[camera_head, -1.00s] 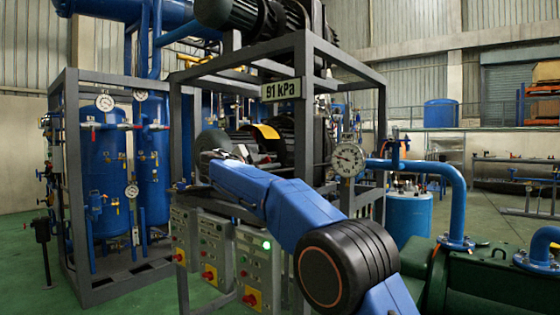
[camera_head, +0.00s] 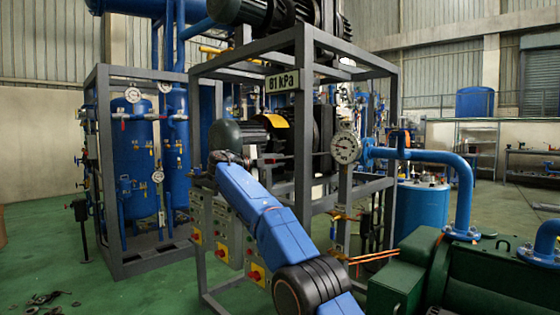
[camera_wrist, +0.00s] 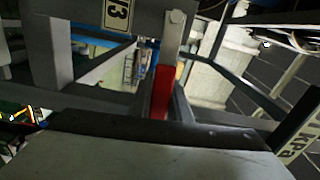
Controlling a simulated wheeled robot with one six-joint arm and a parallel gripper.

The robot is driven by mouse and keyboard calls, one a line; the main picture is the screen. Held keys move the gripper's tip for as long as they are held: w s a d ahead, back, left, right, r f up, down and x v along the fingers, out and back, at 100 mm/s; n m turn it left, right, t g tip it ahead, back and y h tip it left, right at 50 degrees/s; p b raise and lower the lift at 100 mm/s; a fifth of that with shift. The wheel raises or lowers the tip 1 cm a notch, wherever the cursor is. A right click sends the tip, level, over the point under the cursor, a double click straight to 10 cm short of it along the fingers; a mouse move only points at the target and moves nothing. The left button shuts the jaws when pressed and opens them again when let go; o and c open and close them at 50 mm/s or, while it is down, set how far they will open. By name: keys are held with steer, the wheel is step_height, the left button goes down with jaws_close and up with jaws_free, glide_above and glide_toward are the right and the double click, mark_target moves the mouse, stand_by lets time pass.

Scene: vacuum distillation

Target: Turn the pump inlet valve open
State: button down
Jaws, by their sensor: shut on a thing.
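In the wrist view, a red lever-like handle (camera_wrist: 161,92) stands upright in the middle, beside a pale metal bar. I take it for the valve's handle, but the valve body is not clear. My gripper (camera_wrist: 166,108) is closed around this red handle, with its fingers only partly visible. In the head view, my blue arm reaches up and left to the dark frame, and its wrist end (camera_head: 228,158) is beside the machinery in it. The fingers and handle cannot be made out there.
Green machinery (camera_head: 490,275) fills the lower right. Control boxes (camera_head: 222,232) hang below my arm.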

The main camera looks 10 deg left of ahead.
stand_by(0.4)
steer(key=c, duration=1.6)
jaws_free()
steer(key=shift+c, duration=0.2)
steer(key=shift+s+a, duration=0.1)
steer(key=v, duration=1.7)
steer(key=shift+s+a+f, duration=0.1)
